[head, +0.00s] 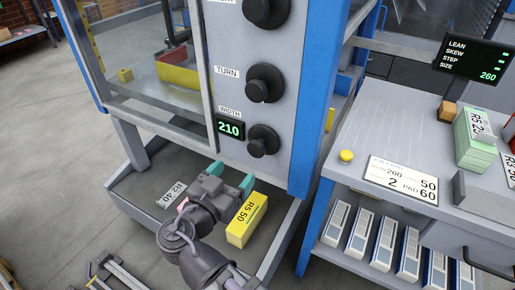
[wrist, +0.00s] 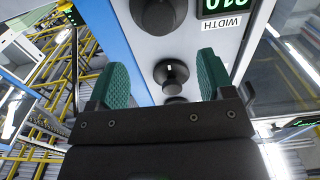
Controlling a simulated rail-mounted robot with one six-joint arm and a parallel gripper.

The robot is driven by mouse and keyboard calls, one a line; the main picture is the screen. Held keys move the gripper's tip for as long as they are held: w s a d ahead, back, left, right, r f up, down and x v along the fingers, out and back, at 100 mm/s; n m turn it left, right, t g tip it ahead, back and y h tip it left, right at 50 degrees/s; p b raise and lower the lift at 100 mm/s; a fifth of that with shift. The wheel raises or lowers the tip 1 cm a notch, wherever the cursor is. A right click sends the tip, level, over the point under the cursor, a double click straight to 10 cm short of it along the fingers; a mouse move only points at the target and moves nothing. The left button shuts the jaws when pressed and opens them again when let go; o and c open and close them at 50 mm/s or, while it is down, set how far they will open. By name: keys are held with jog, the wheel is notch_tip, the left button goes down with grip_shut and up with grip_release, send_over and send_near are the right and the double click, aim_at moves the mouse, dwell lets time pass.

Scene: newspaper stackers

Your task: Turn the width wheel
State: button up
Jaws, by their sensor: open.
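The width wheel is a black round knob (head: 263,140) on the grey panel, right of a green 210 display (head: 230,129) under the WIDTH label. My gripper (head: 231,175) is open and empty, with green fingers pointing up toward the panel, below the wheel and apart from it. In the wrist view, the picture is turned over; the open gripper (wrist: 158,80) frames the panel. The width wheel (wrist: 158,14) is at the top edge, partly cut off, beside the display (wrist: 214,6). The knob seen between the fingers is the turn knob (wrist: 171,72).
The turn knob (head: 264,83) and another knob (head: 267,10) sit above the width wheel. A yellow R5 50 block (head: 246,220) and a grey R2 40 block (head: 172,194) lie on the low shelf near my gripper. A blue post (head: 314,95) borders the panel on the right.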

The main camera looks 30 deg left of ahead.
aim_at(254, 150)
jog(key=w, duration=1)
jog(key=shift+w+a, duration=0.3)
jog(key=shift+w, duration=0.05)
jog(key=c, duration=0.9)
